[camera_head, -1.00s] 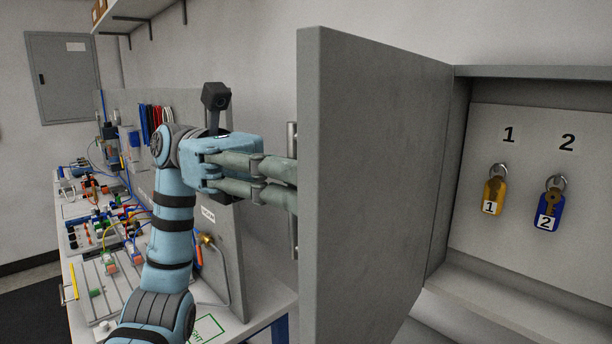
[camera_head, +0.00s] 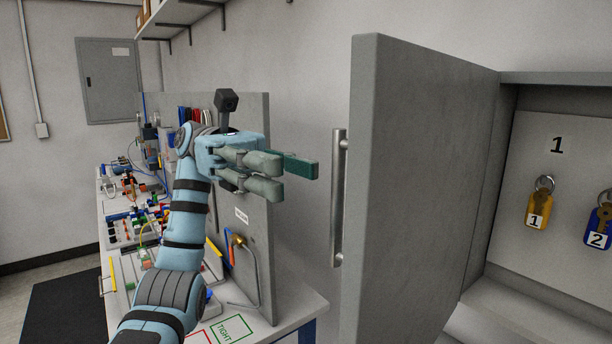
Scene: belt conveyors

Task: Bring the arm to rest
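My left arm comes in from the lower left, and its light blue gripper (camera_head: 282,175) points right. Its grey-green fingers stand apart with a gap, and a dark green piece sticks out past the upper one. The grey cabinet door (camera_head: 420,190) stands open. My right gripper is not in view.
A workbench (camera_head: 285,312) with wired parts and an upright grey panel (camera_head: 257,225) lies behind my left arm. A shelf (camera_head: 180,14) is above.

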